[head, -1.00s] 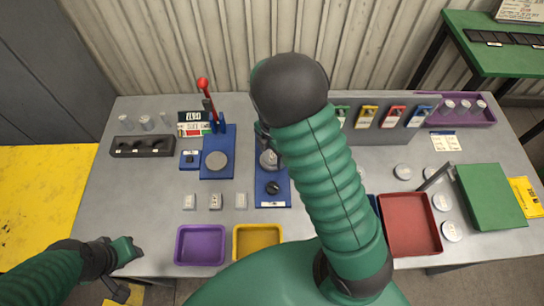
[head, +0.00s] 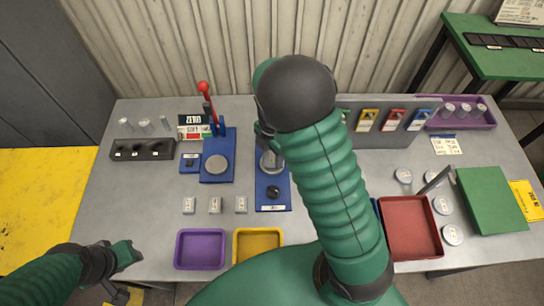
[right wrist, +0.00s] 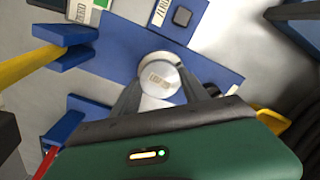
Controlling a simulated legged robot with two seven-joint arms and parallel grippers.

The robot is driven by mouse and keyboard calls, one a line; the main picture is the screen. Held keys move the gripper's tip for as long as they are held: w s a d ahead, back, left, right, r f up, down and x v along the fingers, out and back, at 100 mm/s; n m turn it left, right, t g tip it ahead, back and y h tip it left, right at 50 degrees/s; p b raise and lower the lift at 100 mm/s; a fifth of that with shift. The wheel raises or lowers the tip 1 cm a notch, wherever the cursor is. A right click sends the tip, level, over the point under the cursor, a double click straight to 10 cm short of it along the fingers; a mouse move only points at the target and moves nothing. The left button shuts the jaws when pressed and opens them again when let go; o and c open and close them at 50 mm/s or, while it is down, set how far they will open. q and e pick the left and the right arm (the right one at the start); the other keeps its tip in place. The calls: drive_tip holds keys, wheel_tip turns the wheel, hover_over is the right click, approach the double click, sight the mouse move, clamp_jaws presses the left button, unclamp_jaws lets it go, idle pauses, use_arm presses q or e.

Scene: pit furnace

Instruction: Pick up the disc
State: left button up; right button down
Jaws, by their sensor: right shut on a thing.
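The disc (right wrist: 158,75), round and silver with a small printed label, lies between the two dark fingers of my right gripper (right wrist: 160,95) in the right wrist view. The fingers are shut on its sides. It is above or on a blue plate; I cannot tell whether it touches. In the head view my right arm covers most of that gripper, and a grey round thing (head: 271,163) shows beside it at the middle blue device (head: 273,195). My left gripper (head: 120,292) hangs by the table's front left edge; its fingers are too unclear to read.
A blue press (head: 217,165) with a red lever stands left of the middle device. Purple (head: 200,250) and yellow (head: 257,244) trays line the front. A red tray (head: 410,228), a green box (head: 491,200) and several loose discs (head: 441,205) are at right.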

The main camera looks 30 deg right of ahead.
drive_tip(key=shift+s+a+r, duration=0.1)
drive_tip(key=shift+s+r, duration=0.05)
drive_tip(key=shift+r, duration=0.45)
drive_tip(key=shift+s+a+r, duration=0.1)
drive_tip(key=shift+s+r, duration=0.05)
drive_tip(key=shift+r, duration=0.4)
drive_tip(key=s+a, duration=0.2)
drive_tip(key=s, duration=0.2)
drive_tip(key=s+a+r, duration=0.1)
drive_tip(key=s+a, duration=0.2)
drive_tip(key=s, duration=0.1)
drive_tip(key=s+a, duration=0.2)
drive_tip(key=s, duration=0.2)
drive_tip(key=shift+s+a+r+b, duration=0.1)
drive_tip(key=shift+a+r+b, duration=0.15)
drive_tip(key=shift+b, duration=0.15)
drive_tip(key=shift+s+a+f, duration=0.1)
drive_tip(key=shift+s+a, duration=0.1)
drive_tip(key=shift+s, duration=0.3)
